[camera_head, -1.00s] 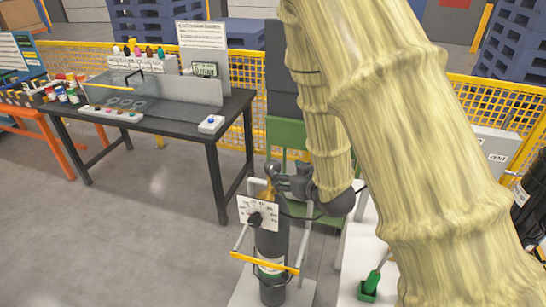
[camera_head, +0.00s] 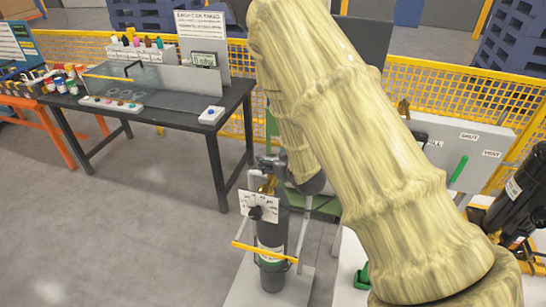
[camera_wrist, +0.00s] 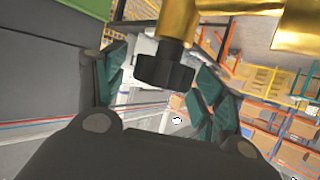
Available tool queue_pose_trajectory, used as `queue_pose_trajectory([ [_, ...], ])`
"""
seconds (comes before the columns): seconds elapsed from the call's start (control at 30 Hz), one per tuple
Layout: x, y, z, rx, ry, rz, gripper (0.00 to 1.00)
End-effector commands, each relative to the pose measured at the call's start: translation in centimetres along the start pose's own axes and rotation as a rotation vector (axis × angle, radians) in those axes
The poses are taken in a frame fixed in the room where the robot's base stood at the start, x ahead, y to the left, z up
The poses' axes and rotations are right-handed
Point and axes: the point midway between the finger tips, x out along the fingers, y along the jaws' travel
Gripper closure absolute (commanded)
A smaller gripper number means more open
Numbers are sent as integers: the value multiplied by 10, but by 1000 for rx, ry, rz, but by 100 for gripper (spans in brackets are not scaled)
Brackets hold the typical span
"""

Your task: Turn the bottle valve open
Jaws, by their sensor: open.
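The gas bottle (camera_head: 271,240) stands upright on a pale base plate, held in a frame with a yellow bar. A white dial plate (camera_head: 259,205) with a black pointer faces me near its top. In the wrist view, the brass valve (camera_wrist: 178,18) comes down from the top edge and carries a black knob (camera_wrist: 165,68). My gripper (camera_wrist: 160,78) is open, its teal-padded fingers on either side of the knob with gaps visible. In the head view, my gripper (camera_head: 270,165) is at the bottle's top, partly hidden by my arm.
A dark workbench (camera_head: 165,112) with a button box (camera_head: 211,115) stands to the left. A grey panel (camera_head: 455,150) marked VENT, with a green lever (camera_head: 459,169), is at right. A yellow mesh fence (camera_head: 405,85) runs behind. Floor at lower left is clear.

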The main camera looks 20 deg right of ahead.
Motion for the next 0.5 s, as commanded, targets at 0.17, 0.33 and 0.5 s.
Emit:
queue_pose_trajectory([
  [0.17, 5, 0, 0, 0, 0, 0, 30],
  [0.33, 5, -1, 0, 0, 0, -1, 30],
  [0.5, 5, -1, 0, -1, 0, -1, 52],
])
